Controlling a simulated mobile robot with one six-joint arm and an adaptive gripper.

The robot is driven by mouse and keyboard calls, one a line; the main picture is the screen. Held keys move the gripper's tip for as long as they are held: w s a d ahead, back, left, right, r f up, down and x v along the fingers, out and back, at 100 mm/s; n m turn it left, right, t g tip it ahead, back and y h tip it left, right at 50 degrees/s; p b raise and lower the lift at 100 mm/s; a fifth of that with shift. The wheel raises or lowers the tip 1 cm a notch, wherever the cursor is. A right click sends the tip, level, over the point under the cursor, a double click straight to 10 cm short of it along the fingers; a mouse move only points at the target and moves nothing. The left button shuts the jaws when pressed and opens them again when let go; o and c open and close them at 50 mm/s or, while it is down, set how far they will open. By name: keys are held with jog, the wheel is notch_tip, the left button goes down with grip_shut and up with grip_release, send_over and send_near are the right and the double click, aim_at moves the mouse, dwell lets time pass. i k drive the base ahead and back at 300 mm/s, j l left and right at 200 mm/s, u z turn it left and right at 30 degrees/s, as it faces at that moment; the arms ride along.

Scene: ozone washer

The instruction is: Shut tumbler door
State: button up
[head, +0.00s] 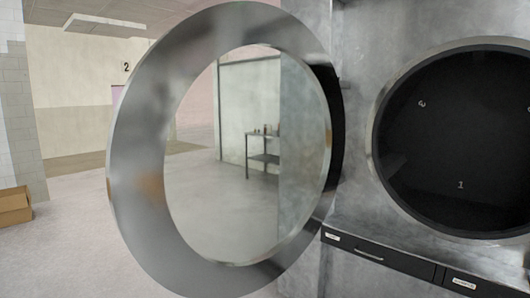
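The tumbler door (140,150) is a large round metal ring with a clear window in its middle. It stands swung wide open at the left of the machine, its hinge side near the machine's front. The tumbler opening (455,150) is a dark round hole with a metal rim in the grey machine front (360,50) at the right. Pale digits show on its dark inside. My gripper is not in view.
A drawer with a handle (368,254) and labels sits below the opening. Through the door window a small metal table (263,158) shows farther back. A cardboard box (14,206) lies at the far left. The floor (75,230) left of the door is clear.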

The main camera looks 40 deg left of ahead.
aim_at(148, 104)
jog(key=j, duration=0.5)
jog(key=k+j+z, duration=0.1)
jog(key=j, duration=0.35)
jog(key=k+j, duration=0.1)
jog(key=j, duration=0.4)
jog(key=k+j+z, duration=0.1)
jog(key=j, duration=0.4)
jog(key=k+j, duration=0.1)
jog(key=j, duration=0.35)
jog(key=k+j+z, duration=0.1)
jog(key=j, duration=0.4)
jog(key=j+z, duration=0.2)
jog(key=j, duration=1.75)
jog(key=k, duration=0.1)
